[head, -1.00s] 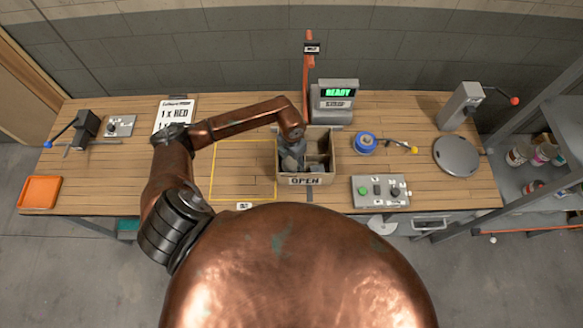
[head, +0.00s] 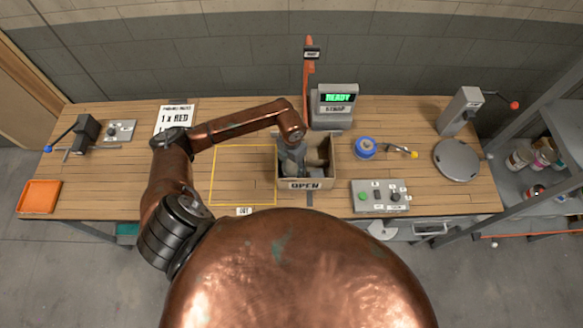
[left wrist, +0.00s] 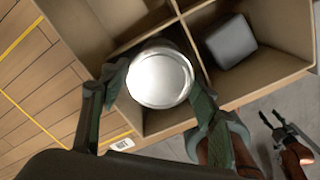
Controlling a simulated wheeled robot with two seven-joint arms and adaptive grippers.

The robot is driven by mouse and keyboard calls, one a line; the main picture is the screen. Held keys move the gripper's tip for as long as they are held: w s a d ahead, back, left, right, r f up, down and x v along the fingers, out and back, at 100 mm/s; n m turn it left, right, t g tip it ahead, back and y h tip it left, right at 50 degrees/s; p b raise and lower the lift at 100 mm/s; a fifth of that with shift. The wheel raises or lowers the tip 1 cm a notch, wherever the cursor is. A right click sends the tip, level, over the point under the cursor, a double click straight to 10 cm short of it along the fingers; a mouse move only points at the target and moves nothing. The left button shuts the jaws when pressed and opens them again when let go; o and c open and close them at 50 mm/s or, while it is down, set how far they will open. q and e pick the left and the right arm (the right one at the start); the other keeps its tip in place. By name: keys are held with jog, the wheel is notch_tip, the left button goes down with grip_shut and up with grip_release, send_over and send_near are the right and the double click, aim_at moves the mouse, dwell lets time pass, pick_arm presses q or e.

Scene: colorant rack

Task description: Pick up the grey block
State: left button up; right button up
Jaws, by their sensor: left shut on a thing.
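The grey block (left wrist: 230,42) sits in a compartment of the open cardboard box (head: 332,175) and shows clearly in the left wrist view. My left gripper (left wrist: 160,92) is in the neighbouring compartment, with its fingers on either side of a round can with a silver top (left wrist: 160,78). It is shut on this can, not on the grey block. In the head view the left gripper (head: 291,158) reaches down into the box, and I cannot make out the block there. My right gripper (left wrist: 285,132) shows at the lower right of the left wrist view, apart from the box, with its fingers spread and empty.
Dividers (left wrist: 195,8) separate the box's compartments. A yellow-outlined area (head: 244,175) left of the box is clear. A grey READY screen unit (head: 333,107) stands behind the box. A blue spool (head: 365,148) and a button panel (head: 380,196) are to its right.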

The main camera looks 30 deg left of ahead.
pick_arm(q)
notch_tip(320, 180, up, 16)
jog(key=b, duration=0.7)
notch_tip(320, 180, down, 12)
jog(key=p, duration=0.3)
jog(key=shift+s+d, duration=0.15)
notch_tip(320, 180, down, 4)
jog(key=shift+f+p, duration=0.15)
jog(key=shift+p, duration=0.25)
jog(key=shift+f, duration=0.2)
jog(key=shift+f, duration=0.1)
jog(key=o, duration=1.4)
jog(key=shift+f, duration=0.1)
jog(key=shift+o, duration=1)
jog(key=shift+r, duration=0.2)
